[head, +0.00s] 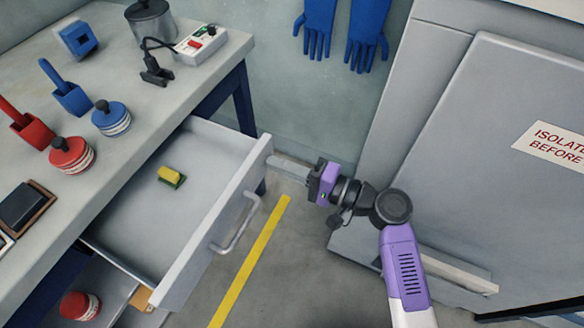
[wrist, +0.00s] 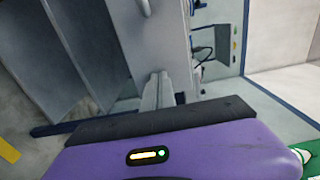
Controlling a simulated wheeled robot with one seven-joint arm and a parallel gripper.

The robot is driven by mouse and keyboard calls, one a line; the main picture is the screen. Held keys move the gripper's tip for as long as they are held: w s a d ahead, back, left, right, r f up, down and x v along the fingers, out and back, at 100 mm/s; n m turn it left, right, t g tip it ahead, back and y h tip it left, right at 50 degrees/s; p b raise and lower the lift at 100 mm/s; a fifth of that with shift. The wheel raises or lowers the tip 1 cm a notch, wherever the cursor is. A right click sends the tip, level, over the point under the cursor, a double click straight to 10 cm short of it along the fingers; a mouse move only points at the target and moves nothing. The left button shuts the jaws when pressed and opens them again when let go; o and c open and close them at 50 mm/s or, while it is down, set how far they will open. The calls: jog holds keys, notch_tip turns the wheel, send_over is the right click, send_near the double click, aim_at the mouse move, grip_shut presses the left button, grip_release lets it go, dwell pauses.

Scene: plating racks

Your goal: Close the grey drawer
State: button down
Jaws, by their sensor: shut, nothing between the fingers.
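The grey drawer (head: 195,262) stands pulled out from under the workbench. Its front panel carries a bar handle (head: 238,225), and a yellow-and-green sponge (head: 171,177) lies inside. My gripper (head: 274,162) is shut and empty, its fingers pointing left at the far end of the drawer front. The fingertips look very close to that corner; I cannot tell whether they touch it. In the wrist view the shut fingers (wrist: 157,90) show in front of a pale grey panel, which appears to be the drawer front.
A lower compartment below the drawer holds a red round object (head: 80,305). The bench top (head: 150,100) carries red and blue stamps, a pot and a switch box. A grey cabinet (head: 480,150) stands at the right. Floor with a yellow line (head: 250,262) is clear before the drawer.

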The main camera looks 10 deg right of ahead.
aim_at(198, 141)
jog(key=shift+w+a, duration=0.1)
dwell(0.3)
jog(key=b+x, duration=0.7)
jog(key=x, duration=1.4)
jog(key=shift+w+a, duration=0.2)
jog(key=shift+a, duration=0.05)
jog(key=shift+w+a, duration=0.15)
jog(key=shift+a, duration=0.1)
jog(key=shift+w+a+r, duration=0.15)
jog(key=shift+r, duration=0.1)
jog(key=shift+a, duration=0.1)
